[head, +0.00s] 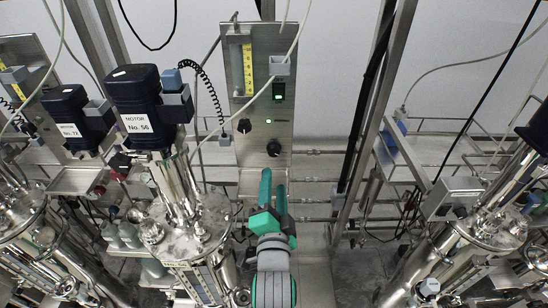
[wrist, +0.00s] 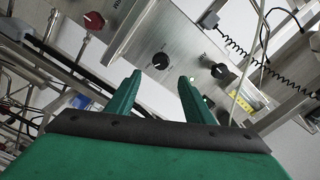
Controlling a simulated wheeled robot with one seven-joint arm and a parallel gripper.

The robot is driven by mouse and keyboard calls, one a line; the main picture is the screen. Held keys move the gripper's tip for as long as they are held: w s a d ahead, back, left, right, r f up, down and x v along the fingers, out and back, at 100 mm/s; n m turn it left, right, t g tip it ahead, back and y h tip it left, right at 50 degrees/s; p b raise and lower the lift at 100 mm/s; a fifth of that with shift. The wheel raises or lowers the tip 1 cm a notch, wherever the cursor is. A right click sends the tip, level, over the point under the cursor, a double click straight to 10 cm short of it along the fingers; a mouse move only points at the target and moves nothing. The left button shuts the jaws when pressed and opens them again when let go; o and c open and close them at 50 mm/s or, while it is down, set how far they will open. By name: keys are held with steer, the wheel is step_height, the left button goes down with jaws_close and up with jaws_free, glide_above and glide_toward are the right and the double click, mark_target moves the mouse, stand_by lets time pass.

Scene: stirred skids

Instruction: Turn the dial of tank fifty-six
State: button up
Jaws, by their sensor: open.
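The motor labelled No. 56 (head: 137,95) is a dark blue block above a steel tank, left of centre in the head view. Beside it stands a steel control panel (head: 250,100) with a black dial (head: 274,148) low on the right and another black knob (head: 244,126) up and left of it. My green gripper (head: 273,178) is open and empty just below the dial in the picture. In the wrist view, the dial (wrist: 161,60) appears beyond and between the open fingertips (wrist: 160,76), with no contact visible. The other knob (wrist: 221,71) is to the right.
The panel carries a yellow scale (head: 247,68) and a lit green display (head: 279,91). A black coiled cord (head: 210,88) hangs left of the panel. A motor labelled No. 72 (head: 72,118) stands farther left. A red knob (wrist: 94,20) shows at the wrist view's upper left.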

mark_target(274, 153)
steer(key=w, duration=1.1)
steer(key=shift+r, duration=0.1)
steer(key=c, duration=1)
steer(key=shift+c, duration=0.2)
